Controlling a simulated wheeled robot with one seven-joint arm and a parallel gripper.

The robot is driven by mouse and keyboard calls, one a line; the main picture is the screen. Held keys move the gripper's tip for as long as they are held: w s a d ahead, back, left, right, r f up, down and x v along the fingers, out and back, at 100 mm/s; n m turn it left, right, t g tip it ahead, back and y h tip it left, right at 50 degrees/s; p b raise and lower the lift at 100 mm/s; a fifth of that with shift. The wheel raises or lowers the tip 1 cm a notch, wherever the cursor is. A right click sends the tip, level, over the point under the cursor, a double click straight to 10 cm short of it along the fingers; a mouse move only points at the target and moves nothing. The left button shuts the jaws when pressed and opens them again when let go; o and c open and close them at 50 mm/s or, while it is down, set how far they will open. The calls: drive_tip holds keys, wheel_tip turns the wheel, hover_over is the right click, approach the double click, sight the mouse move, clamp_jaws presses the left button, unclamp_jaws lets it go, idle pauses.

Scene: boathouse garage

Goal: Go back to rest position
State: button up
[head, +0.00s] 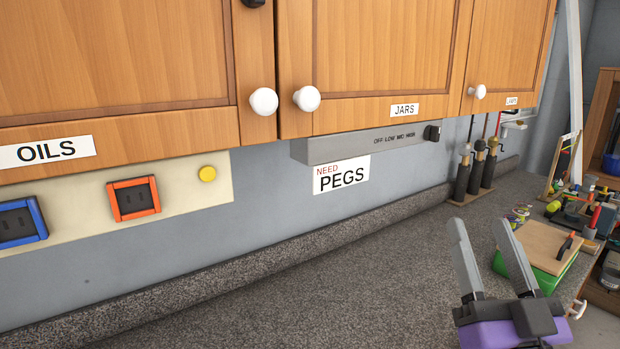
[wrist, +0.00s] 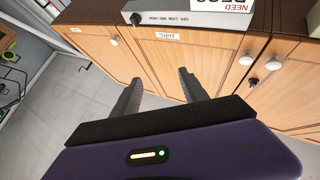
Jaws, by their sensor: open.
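My gripper (head: 487,250) is at the lower right of the head view, with its two grey fingers pointing up and spread apart. Nothing is between the fingers. It is over the dark speckled counter (head: 330,290), in front of a green box with a wooden lid. In the wrist view, my gripper (wrist: 160,85) also shows open and empty, its fingers toward the wooden cupboard doors (wrist: 208,62). The wrist picture appears upside down, as the cupboards lie below the grey control box.
Cupboards (head: 375,60) with white knobs hang above the counter. A grey control box (head: 365,142) is fixed beneath them. Bottle-like tools (head: 475,172) stand at the back. The green box (head: 545,275) and cluttered items (head: 590,205) lie right. The counter's middle is clear.

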drive_tip(key=s+f+m+g+h, duration=0.2)
drive_tip(key=s+f+g, duration=0.1)
drive_tip(key=s+f, duration=1.25)
drive_tip(key=s+a+f+n+g+y, duration=0.1)
drive_tip(key=s+f+g, duration=0.2)
drive_tip(key=s+f, duration=0.4)
drive_tip(key=s+a+f+n+g+y, duration=0.1)
drive_tip(key=s+f+g, duration=0.3)
drive_tip(key=s+f, duration=0.4)
drive_tip(key=s+n, duration=0.1)
drive_tip(key=s, duration=0.3)
drive_tip(key=shift+s, duration=0.4)
drive_tip(key=shift+a+f, duration=0.1)
